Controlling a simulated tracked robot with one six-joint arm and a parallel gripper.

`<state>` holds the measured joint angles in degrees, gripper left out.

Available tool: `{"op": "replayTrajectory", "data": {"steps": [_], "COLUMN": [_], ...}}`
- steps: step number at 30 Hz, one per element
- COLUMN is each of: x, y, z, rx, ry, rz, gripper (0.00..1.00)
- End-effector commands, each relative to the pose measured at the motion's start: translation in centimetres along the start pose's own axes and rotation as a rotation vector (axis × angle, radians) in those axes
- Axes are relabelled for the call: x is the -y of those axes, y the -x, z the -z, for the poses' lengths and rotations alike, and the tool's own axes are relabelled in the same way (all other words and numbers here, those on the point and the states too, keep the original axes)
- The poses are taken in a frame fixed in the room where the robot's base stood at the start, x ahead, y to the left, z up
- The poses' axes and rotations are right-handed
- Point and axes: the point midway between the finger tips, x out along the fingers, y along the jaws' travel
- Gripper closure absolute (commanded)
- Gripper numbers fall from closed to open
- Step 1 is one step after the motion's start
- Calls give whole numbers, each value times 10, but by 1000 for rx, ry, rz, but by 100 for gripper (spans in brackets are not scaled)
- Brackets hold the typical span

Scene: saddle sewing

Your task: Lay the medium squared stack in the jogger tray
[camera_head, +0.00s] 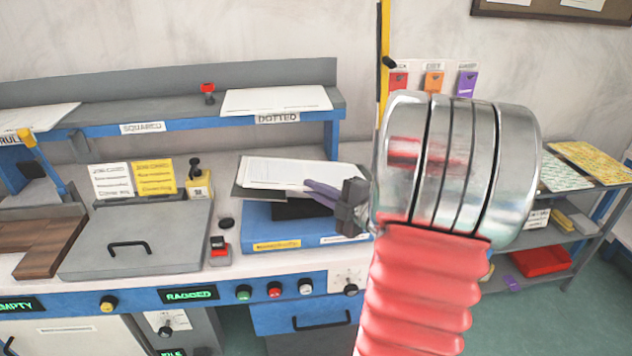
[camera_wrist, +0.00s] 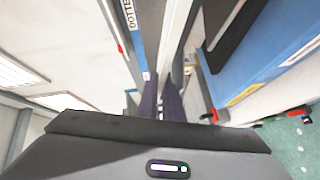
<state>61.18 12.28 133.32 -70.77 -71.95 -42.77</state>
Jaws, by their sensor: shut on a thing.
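The white squared stack (camera_head: 285,171) lies roughly flat over the jogger, with its right edge in my gripper (camera_head: 322,193). My gripper's purple fingers are shut on it. In the wrist view the fingers (camera_wrist: 163,98) close on the stack, seen nearly edge-on as a pale strip (camera_wrist: 181,35). The jogger tray shows as a grey plate (camera_head: 241,191) at the stack's left edge, above a blue body (camera_head: 275,226). A dark patch shows under the stack. I cannot tell whether the stack touches the tray.
The blue shelf behind holds a dotted stack (camera_head: 276,100) and a ruled stack (camera_head: 35,115); its squared place has no paper. A grey lid (camera_head: 135,238) lies farther left.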

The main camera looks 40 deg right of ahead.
Motion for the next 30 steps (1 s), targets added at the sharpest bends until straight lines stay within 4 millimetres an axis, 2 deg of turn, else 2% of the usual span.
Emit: {"op": "replayTrajectory", "data": {"steps": [15, 26, 27, 30], "x": [36, 39, 38, 39], "y": [1, 2, 2, 1], "z": [-1, -1, -1, -1], "rx": [1, 3, 3, 3], "ry": [0, 2, 2, 1], "rz": [-2, -3, -3, -3], "gripper": [100, 100, 92, 86]}}
